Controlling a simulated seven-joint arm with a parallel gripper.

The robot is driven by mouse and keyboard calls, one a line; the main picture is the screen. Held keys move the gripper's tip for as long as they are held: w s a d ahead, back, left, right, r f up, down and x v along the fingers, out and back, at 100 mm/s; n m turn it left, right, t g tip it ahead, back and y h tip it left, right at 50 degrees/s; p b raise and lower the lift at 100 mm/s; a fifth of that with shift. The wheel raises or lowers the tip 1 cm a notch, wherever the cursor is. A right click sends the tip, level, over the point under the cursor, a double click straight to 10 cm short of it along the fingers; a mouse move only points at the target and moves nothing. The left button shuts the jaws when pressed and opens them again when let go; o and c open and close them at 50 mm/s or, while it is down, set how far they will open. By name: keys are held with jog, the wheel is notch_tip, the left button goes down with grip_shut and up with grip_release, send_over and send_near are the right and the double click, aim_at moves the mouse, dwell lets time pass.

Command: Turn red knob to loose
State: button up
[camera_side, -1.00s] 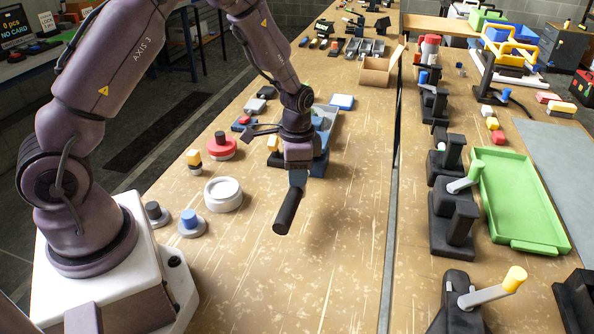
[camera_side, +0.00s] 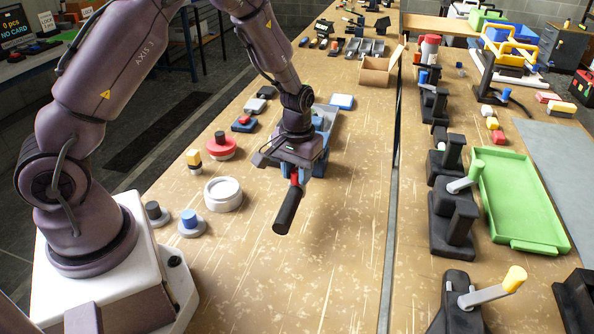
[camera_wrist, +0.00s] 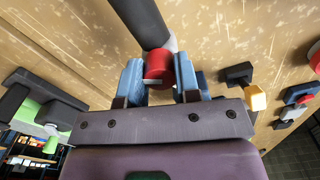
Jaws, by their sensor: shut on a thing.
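The red knob (camera_wrist: 158,66) shows in the wrist view between the two blue fingertips of my gripper (camera_wrist: 160,78). A thick black cylinder (camera_wrist: 140,20) extends from the knob, with a light grey piece beside the joint. In the side view, a little of the red knob (camera_side: 295,179) shows under my gripper (camera_side: 297,177), and the black cylinder (camera_side: 287,211) slants down to the left. My gripper is shut on the red knob. Its jaws hide much of the knob in the side view. I see no readable loose or tight mark.
A red round base with a dark top (camera_side: 221,148), a white round dial (camera_side: 223,194) and a yellow-topped button (camera_side: 194,160) stand to the left. A blue-grey fixture (camera_side: 324,125) is just behind my gripper. The bench in front is clear. A green tray (camera_side: 515,200) lies far right.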

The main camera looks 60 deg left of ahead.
aim_at(297, 171)
jog(key=n, duration=0.4)
jog(key=shift+n, duration=2.3)
jog(key=o, duration=0.9)
notch_tip(297, 171, up, 13)
jog(key=shift+r, duration=0.1)
